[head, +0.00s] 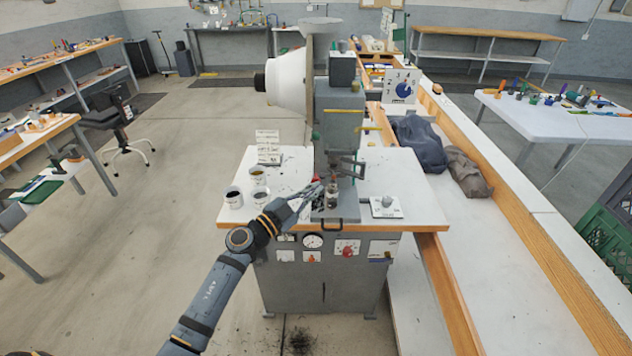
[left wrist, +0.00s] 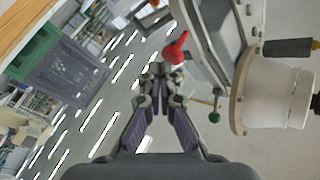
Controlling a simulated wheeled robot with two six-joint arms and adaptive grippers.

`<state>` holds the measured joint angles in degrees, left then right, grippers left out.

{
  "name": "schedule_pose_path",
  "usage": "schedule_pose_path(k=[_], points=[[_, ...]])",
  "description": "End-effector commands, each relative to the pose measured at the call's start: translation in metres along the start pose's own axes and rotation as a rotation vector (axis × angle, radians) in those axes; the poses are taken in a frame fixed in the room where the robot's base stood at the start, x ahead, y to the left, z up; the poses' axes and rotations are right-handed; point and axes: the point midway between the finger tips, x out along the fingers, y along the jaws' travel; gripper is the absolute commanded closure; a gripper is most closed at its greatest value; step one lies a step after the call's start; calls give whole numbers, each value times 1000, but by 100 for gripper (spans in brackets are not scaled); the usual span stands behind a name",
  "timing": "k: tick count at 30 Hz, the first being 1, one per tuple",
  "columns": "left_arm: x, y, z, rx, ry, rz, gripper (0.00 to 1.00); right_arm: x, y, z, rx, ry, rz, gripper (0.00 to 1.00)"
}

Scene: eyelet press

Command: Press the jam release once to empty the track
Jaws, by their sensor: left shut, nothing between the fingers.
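The eyelet press (head: 340,105) stands on a white-topped bench with a white cone-shaped bowl (head: 287,78) at its upper left. My left gripper (head: 316,188) is at the lower front of the press, by the small post (head: 332,196). Its fingers are shut and empty. In the left wrist view the fingertips (left wrist: 160,72) are close beside a red knob (left wrist: 176,48); I cannot tell whether they touch. A green knob (left wrist: 214,116) hangs from the press farther right. I cannot tell which part is the jam release. My right gripper is not in view.
Dark bags (head: 420,144) lie on the counter to the right.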

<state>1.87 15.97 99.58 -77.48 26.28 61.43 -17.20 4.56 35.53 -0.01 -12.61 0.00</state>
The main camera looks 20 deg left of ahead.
Motion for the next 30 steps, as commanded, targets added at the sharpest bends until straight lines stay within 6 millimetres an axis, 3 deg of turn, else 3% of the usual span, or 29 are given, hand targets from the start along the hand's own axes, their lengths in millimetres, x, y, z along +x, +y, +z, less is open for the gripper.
schedule_pose_path(k=[30], points=[[6,-4,5,0,0,0,100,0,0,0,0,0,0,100]])
